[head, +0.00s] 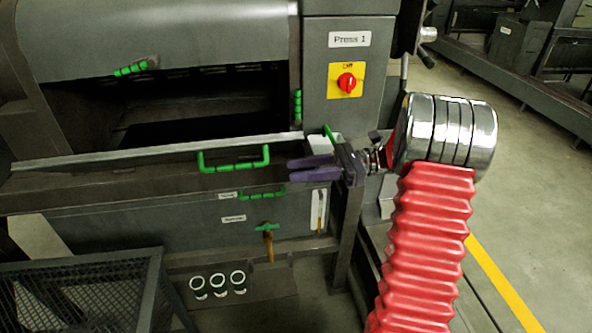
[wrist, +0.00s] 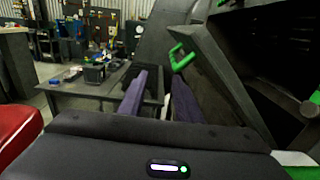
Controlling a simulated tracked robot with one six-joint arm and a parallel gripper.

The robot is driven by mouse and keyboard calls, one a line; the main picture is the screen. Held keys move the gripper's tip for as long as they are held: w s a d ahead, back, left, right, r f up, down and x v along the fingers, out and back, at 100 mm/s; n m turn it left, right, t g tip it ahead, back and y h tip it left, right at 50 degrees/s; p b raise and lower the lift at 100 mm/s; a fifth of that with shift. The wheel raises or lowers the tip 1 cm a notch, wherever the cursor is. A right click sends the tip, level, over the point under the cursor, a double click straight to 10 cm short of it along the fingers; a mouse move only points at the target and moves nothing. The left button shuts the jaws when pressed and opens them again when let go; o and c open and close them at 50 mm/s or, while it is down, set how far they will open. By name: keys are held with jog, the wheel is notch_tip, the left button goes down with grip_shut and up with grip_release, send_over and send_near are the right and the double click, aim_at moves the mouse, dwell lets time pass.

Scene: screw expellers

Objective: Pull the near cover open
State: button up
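The near cover (head: 150,160) appears as a long grey panel along the front of the press opening, with a green bar handle (head: 234,165) on its face. In the wrist view a grey panel (wrist: 225,85) with a green handle (wrist: 181,57) lies ahead and to the right. My gripper (head: 294,170) has two purple fingers, to the right of the handle in the head view and apart from it. In the wrist view my gripper (wrist: 159,82) shows its fingers spread with nothing between them.
The press housing (head: 340,120) carries a red knob (head: 346,82) on a yellow plate. Below sit a smaller green handle (head: 262,194) and a green valve lever (head: 267,227). A mesh-topped frame (head: 80,290) stands at lower left. Open floor (head: 540,200) lies to the right.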

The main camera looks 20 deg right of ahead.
jog(key=shift+v, duration=0.9)
jog(key=shift+c, duration=0.2)
jog(key=shift+a, duration=0.15)
jog(key=shift+c, duration=1.4)
jog(key=shift+s+a+r, duration=0.1)
jog(key=shift+s+a, duration=0.05)
jog(key=shift+a, duration=0.15)
jog(key=shift+c, duration=0.7)
jog(key=s+a+n+h, duration=0.1)
jog(key=a, duration=0.1)
jog(key=a+n+g+h, duration=0.1)
jog(key=a, duration=0.1)
jog(key=s+a+n+g, duration=0.1)
jog(key=a, duration=0.1)
jog(key=shift+s+r+h, duration=0.35)
jog(key=shift+r+h, duration=0.05)
grip_shut()
jog(key=s+a+n+g+h, duration=0.2)
jog(key=s+a+n+h, duration=0.6)
jog(key=s, duration=0.3)
jog(key=s+d+n+t+h, duration=0.1)
jog(key=s+n+t+h, duration=0.4)
jog(key=s+n, duration=0.3)
jog(key=shift+d+r+n+t+h, duration=0.2)
jog(key=shift+d+n+t+h, duration=0.15)
jog(key=shift+n+h, duration=0.55)
